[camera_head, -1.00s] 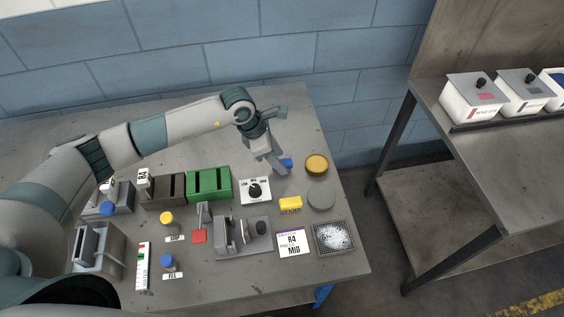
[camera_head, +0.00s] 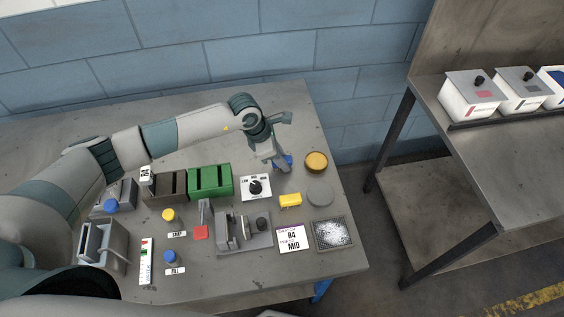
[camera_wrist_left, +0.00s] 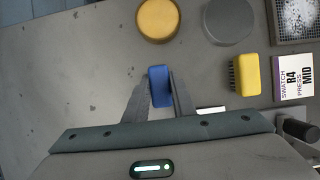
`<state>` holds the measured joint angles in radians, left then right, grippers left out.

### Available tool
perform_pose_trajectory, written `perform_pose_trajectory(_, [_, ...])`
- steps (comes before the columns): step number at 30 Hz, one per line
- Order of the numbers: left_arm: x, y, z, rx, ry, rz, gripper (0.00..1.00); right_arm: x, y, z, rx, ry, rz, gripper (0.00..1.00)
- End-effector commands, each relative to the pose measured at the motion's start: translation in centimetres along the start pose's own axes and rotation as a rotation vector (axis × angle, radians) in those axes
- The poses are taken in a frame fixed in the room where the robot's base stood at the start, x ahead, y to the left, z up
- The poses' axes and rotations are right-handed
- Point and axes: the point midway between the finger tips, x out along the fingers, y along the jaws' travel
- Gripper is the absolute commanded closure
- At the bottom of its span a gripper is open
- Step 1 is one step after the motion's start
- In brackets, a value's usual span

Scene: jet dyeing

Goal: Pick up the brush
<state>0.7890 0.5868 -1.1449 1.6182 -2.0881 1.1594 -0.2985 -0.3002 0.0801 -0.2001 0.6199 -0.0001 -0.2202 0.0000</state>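A small blue block-like piece (camera_wrist_left: 160,86), which may be the brush, lies on the table between my left gripper's fingers. The left gripper (camera_wrist_left: 160,78) is lowered to it, with a finger close along each side, and looks shut on it. In the head view the left gripper (camera_head: 277,164) partly covers the blue piece (camera_head: 288,160). No bristles show on it. A similar yellow block (camera_wrist_left: 249,75) with dark bristles along one side lies to the right in the wrist view; it also shows in the head view (camera_head: 290,200). My right gripper is not in view.
A yellow round lid (camera_head: 316,161) and a grey disc (camera_head: 320,192) lie close by. A dial box (camera_head: 256,187), a green bin (camera_head: 210,181), a press device (camera_head: 243,233), a swatch card (camera_head: 291,238) and a speckled tray (camera_head: 332,233) crowd the table. The back right corner is clear.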

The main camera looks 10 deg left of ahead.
Motion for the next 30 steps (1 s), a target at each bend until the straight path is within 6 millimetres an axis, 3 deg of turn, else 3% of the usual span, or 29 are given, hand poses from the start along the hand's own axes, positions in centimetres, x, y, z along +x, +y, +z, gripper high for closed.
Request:
perform_pose_trajectory(13, [-0.6, 0.1, 0.2, 0.001, -0.001, 0.001, 0.99, 0.6, 0.0, 0.0, 0.000, 0.000, 0.000, 0.69])
perform_pose_trajectory(21, [-3.4, 0.1, 1.5, 0.004, -0.003, 0.004, 0.99, 2.9, 0.0, 0.2, 0.000, 0.000, 0.000, 0.69])
perform_pose_trajectory(30, [-5.5, -5.2, 5.5, 0.008, -0.005, 0.000, 0.99, 5.5, -0.1, 0.5, 0.000, 0.001, 0.000, 0.69])
